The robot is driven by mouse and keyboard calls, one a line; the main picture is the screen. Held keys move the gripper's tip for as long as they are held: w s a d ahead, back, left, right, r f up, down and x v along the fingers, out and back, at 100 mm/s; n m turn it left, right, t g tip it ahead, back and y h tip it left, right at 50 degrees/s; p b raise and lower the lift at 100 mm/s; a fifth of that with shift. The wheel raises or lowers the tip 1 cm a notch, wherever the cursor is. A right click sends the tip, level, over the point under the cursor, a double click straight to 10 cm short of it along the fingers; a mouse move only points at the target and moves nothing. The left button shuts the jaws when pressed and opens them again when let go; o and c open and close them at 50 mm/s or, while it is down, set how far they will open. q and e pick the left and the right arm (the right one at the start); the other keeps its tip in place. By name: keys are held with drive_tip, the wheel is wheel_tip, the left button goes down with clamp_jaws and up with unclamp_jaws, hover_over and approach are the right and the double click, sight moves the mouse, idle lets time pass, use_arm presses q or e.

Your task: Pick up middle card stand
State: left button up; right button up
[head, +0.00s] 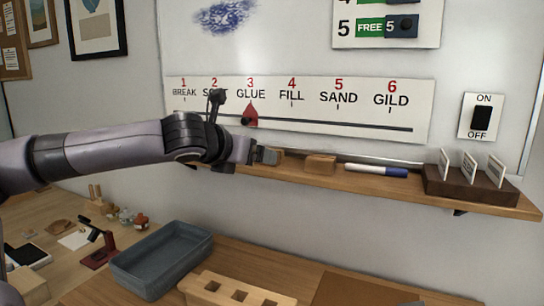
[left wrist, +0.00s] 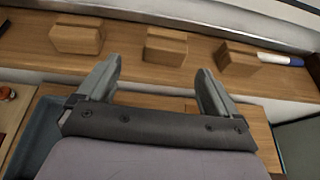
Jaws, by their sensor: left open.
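Three small wooden blocks, likely the card stands, sit in a row on the wall shelf (left wrist: 205,73). In the left wrist view they are the left block (left wrist: 76,38), the middle block (left wrist: 165,46) and the right block (left wrist: 238,58). My left gripper (left wrist: 160,72) is open and empty, its fingers spread, with the middle block just beyond and between the fingertips, apart from them. In the head view my left gripper (head: 266,156) covers part of the middle block; the right block (head: 320,164) shows clearly. The left block is hidden there. My right gripper is out of view.
A blue marker (head: 376,171) lies on the shelf right of the blocks, then a dark wooden holder (head: 470,190) with three white cards. A whiteboard with a step strip (head: 300,118) stands behind. Below are a grey tray (head: 165,258) and a wooden block with holes (head: 235,290).

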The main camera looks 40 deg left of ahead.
sight(260, 169)
use_arm(q)
drive_tip(key=shift+d+x, duration=0.15)
drive_tip(key=shift+x, duration=0.85)
drive_tip(key=shift+d+x, duration=0.15)
drive_tip(key=shift+x, duration=0.85)
drive_tip(key=shift+w+a+f, duration=0.1)
drive_tip(key=shift+w+a, duration=0.05)
drive_tip(key=shift+w, duration=0.5)
drive_tip(key=shift+w+a+f, duration=0.1)
drive_tip(key=shift+w+a, duration=0.05)
drive_tip(key=shift+w, duration=0.5)
drive_tip(key=c, duration=1.1)
